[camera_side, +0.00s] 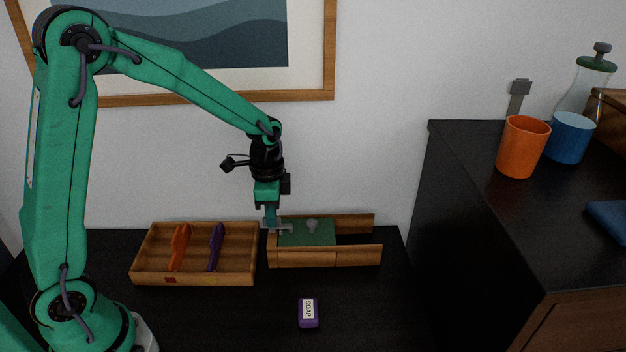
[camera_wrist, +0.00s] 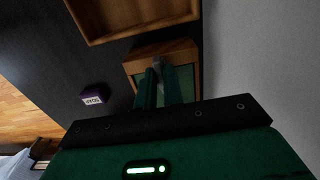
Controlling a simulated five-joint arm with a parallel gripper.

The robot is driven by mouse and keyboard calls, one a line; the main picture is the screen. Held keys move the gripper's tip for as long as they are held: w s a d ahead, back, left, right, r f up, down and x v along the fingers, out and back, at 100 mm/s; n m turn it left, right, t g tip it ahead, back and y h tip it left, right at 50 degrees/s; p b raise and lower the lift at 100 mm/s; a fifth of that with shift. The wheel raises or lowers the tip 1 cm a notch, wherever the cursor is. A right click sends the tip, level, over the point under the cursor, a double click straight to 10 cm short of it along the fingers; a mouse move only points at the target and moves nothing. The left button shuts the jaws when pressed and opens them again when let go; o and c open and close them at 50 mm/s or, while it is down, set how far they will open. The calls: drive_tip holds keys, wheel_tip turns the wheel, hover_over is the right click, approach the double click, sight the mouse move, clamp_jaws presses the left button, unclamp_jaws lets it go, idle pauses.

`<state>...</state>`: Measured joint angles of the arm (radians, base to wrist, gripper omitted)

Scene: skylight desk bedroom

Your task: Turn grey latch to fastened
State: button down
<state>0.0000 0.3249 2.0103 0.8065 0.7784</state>
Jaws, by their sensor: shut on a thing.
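A grey latch (camera_side: 285,228) sits at the left end of a wooden box (camera_side: 325,257) on the dark desk. The box holds a green sliding lid (camera_side: 305,238) with a grey knob (camera_side: 311,225) on it. The right part of the box is uncovered. My gripper (camera_side: 271,225) points down at the left end of the box and is shut on the latch. In the wrist view my fingers (camera_wrist: 163,84) close around the latch, whose grey top (camera_wrist: 157,62) shows just beyond them. The fingers hide most of it, so its exact angle is hard to tell.
A wooden tray (camera_side: 195,278) with an orange item (camera_side: 179,247) and a purple item (camera_side: 216,246) stands close left of the box. A purple soap (camera_side: 308,313) lies in front. A dark cabinet (camera_side: 480,220) with orange (camera_side: 523,147) and blue (camera_side: 571,138) cups rises at right.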

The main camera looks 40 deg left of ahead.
idle(0.4)
drive_tip(key=c, duration=1.5)
unclamp_jaws()
drive_tip(key=shift+r, duration=0.15)
drive_tip(key=shift+r, duration=3.75)
